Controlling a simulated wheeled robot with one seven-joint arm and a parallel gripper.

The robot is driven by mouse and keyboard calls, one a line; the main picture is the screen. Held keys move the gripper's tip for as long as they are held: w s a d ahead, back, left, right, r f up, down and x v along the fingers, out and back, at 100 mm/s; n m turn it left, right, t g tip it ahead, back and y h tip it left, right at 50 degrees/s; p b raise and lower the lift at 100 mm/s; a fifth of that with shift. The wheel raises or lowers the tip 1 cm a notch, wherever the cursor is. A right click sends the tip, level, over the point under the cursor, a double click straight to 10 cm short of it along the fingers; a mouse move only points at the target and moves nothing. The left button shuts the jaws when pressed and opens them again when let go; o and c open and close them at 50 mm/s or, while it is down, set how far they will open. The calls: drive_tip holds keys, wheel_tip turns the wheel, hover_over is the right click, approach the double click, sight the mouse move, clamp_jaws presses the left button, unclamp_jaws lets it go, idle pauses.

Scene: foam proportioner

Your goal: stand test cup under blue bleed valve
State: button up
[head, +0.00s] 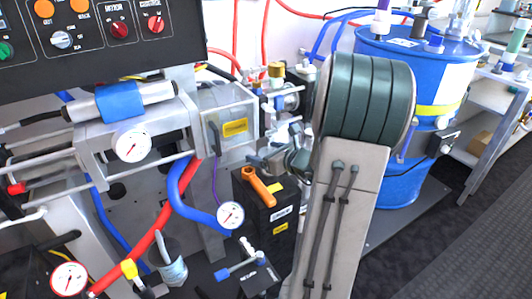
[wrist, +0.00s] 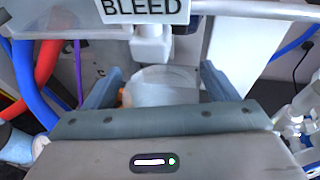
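A pale translucent cup (wrist: 165,86) is between the two fingers of my gripper (wrist: 163,72) in the wrist view. A small orange patch shows beside the left finger, and I cannot tell whether both fingers touch the cup. A white square outlet (wrist: 152,46) is just beyond and above the cup, under a white BLEED label (wrist: 143,9). The valve's blue part is not clear there. The cup's base is hidden by my gripper body. In the head view my gripper (head: 278,155) is partly hidden behind my arm, and the cup is not clear.
A black box with an orange handle (head: 259,186) stands below my gripper. Blue and red hoses (head: 190,205) and a gauge (head: 231,216) are to its left. A blue drum (head: 405,70) stands at right behind my arm. Dark floor (head: 440,235) is clear at lower right.

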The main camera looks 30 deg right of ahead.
drive_tip(key=shift+r, duration=0.1)
drive_tip(key=shift+s+d+r, duration=0.1)
drive_tip(key=shift+s+r, duration=0.1)
drive_tip(key=p+v, duration=0.2)
drive_tip(key=v, duration=0.9)
drive_tip(key=shift+s+p, duration=0.1)
drive_tip(key=shift+p, duration=0.2)
drive_tip(key=a+n+g+y, duration=0.1)
drive_tip(key=a+n, duration=0.1)
drive_tip(key=a+n+g+y, duration=0.1)
drive_tip(key=a, duration=0.2)
drive_tip(key=w+a+n+y, duration=0.1)
drive_tip(key=a+n, duration=0.1)
drive_tip(key=a, duration=0.1)
drive_tip(key=shift+a+n+g, duration=0.25)
drive_tip(key=shift+n+g, duration=0.05)
drive_tip(key=shift+g, duration=0.1)
drive_tip(key=s+a+n+g+h, duration=0.2)
drive_tip(key=s+a+n+g, duration=0.3)
drive_tip(key=n, duration=0.9)
drive_tip(key=s+a+n+g+h, duration=0.3)
drive_tip(key=s+a+n+g, duration=0.2)
drive_tip(key=a+n, duration=0.6)
drive_tip(key=n, duration=0.3)
drive_tip(key=shift+s+a+f+n, duration=0.25)
drive_tip(key=shift+a+f+n, duration=0.1)
drive_tip(key=shift+a+n, duration=0.05)
